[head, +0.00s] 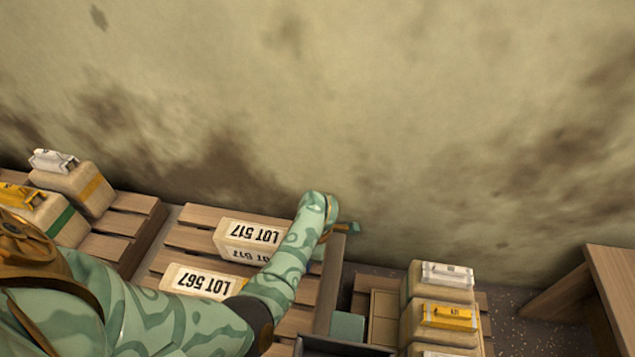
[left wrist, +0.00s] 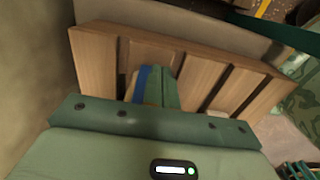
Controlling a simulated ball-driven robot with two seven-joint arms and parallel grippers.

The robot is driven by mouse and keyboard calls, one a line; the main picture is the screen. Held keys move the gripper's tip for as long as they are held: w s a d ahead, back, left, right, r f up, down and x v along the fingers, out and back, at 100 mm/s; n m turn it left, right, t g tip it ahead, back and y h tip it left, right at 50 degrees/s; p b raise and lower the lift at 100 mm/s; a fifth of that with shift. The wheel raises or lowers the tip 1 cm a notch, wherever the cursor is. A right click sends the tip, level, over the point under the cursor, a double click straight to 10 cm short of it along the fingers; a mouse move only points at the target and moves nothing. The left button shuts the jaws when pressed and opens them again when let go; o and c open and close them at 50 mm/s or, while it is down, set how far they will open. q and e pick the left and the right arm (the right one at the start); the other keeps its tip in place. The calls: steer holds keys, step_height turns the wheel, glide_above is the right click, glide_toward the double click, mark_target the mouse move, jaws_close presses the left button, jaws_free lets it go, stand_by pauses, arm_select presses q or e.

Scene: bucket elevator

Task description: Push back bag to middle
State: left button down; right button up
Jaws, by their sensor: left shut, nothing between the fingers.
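In the head view the back bag (head: 238,240), pale and marked LOT 517 upside down, lies on a slatted wooden pallet (head: 190,238) near the wall. A second pale bag (head: 190,280), marked LOT 567, lies nearer to me. My left arm reaches across to the right of both bags and hides their right ends. My left gripper (head: 345,228) is near the pallet's far right corner, partly hidden by its wrist. In the left wrist view its green fingers (left wrist: 168,82) are shut and empty, beside a blue-striped thing (left wrist: 142,82), mostly hidden. Whether they touch is unclear. My right gripper is out of view.
The stained wall (head: 350,110) runs close behind the pallet. More strapped bags stand at the left (head: 75,185) and right (head: 440,325). A dark tray edge (head: 345,346) is at the bottom. A wooden table (head: 610,280) stands far right, with bare floor beside it.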

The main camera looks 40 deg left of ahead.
mark_target(265, 247)
arm_select(q)
steer(key=shift+a, duration=0.1)
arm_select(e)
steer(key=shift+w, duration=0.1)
